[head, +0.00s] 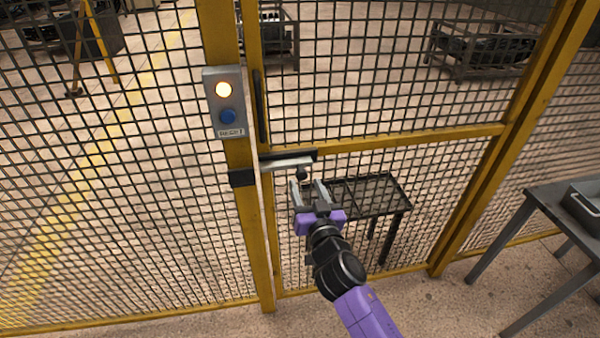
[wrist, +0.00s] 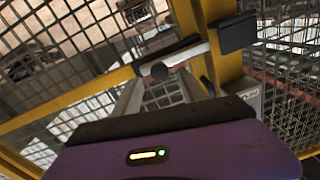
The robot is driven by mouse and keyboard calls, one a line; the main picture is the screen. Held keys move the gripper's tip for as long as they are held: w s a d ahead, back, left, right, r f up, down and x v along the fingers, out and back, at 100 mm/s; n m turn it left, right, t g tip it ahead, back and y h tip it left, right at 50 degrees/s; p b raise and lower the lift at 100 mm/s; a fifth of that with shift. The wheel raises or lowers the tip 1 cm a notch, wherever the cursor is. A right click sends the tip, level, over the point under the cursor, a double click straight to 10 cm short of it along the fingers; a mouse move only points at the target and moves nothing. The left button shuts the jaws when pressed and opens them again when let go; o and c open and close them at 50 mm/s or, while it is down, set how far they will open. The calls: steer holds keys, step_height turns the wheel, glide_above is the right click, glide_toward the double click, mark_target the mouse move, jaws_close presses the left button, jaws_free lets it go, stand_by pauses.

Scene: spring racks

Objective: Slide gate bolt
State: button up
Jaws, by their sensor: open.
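The gate bolt (head: 287,163) is a pale metal bar lying across the gate's left edge, in a dark housing on the yellow crossbar. A dark round knob (head: 301,174) hangs from it; it also shows in the wrist view (wrist: 159,72). A black keeper block (head: 242,178) sits on the yellow post to the left, and in the wrist view it is at upper right (wrist: 237,33). My gripper (head: 308,186) is open, just below the knob, with its fingers pointing up toward it. In the wrist view the knob appears between and beyond the fingertips; contact cannot be told.
A grey reset box (head: 225,103) with a lit orange lamp and a blue button is on the post. A black vertical handle (head: 260,106) is on the gate. Yellow-framed mesh surrounds it. A dark table (head: 368,195) stands behind the mesh; another table (head: 530,235) stands at right.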

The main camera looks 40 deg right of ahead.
mark_target(302, 176)
steer(key=shift+p+x, duration=0.65)
steer(key=shift+x, duration=1.95)
steer(key=shift+s, duration=0.1)
jaws_close()
